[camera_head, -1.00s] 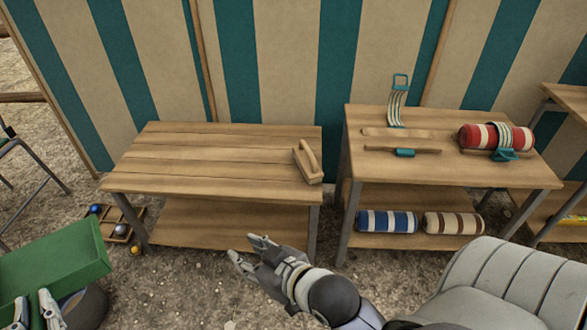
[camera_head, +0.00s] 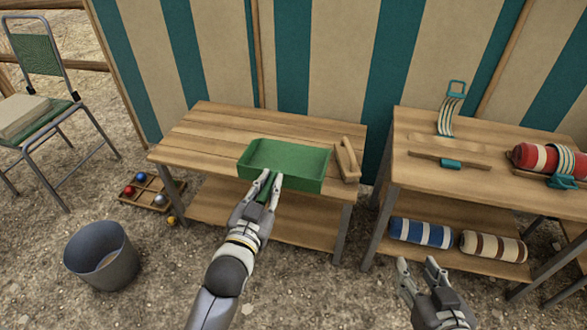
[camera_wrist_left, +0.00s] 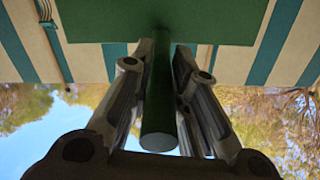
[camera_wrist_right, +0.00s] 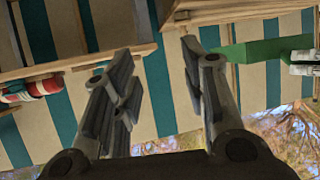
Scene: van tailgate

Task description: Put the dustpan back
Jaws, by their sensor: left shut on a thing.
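The green dustpan (camera_head: 290,158) is over the front right part of the left wooden table (camera_head: 205,137). I cannot tell whether it touches the tabletop. My left gripper (camera_head: 268,182) is shut on its handle, which also shows between the fingers in the left wrist view (camera_wrist_left: 158,115). A wooden brush (camera_head: 347,160) lies on the table just right of the dustpan. My right gripper (camera_head: 418,268) is open and empty, low in front of the right table. In the right wrist view its fingers (camera_wrist_right: 158,65) stand apart, and the dustpan (camera_wrist_right: 265,50) shows at the right.
The right table (camera_head: 425,130) holds a strap, a wooden bar and a red striped roll (camera_head: 545,158). Striped rolls (camera_head: 421,233) lie on its lower shelf. A grey bucket (camera_head: 102,258), a ball tray (camera_head: 150,195) and a chair (camera_head: 42,75) stand at left. The left table's left part is clear.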

